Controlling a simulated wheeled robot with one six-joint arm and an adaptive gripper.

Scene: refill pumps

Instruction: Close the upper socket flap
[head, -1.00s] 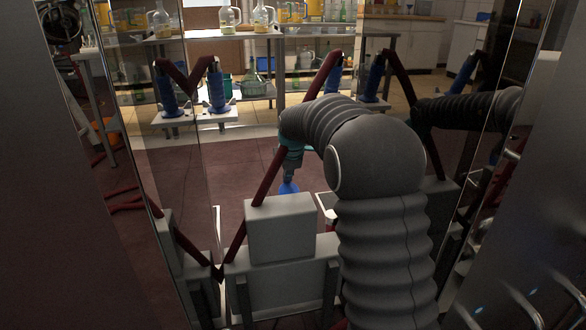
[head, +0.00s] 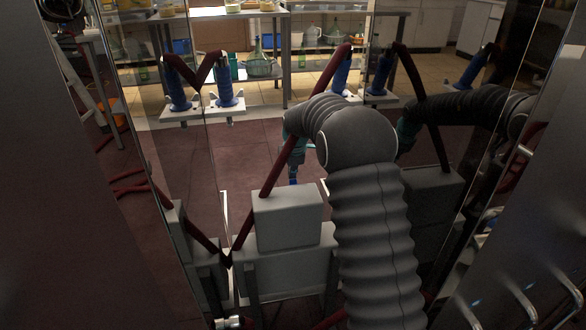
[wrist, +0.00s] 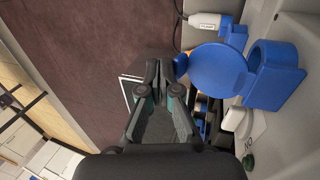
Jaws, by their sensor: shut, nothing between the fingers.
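In the wrist view a round blue flap (wrist: 217,70) stands open, swung out from a blue socket housing (wrist: 277,76) on a pale grey wall. I cannot tell for certain whether this is the upper socket. My gripper (wrist: 158,72) is shut and empty, with its fingertips just left of the flap's edge; a small blue part of the flap lies close to them, and contact is unclear. In the head view the gripper is mostly hidden by my arm, and a small blue part (head: 293,179) shows above a grey box.
A white plug (wrist: 204,21) sits in another blue fitting (wrist: 234,36) beside the flap. A grey box (head: 288,219) with dark red hoses stands below my arm in the head view. Clear panels flank my arm. Open reddish floor lies beyond.

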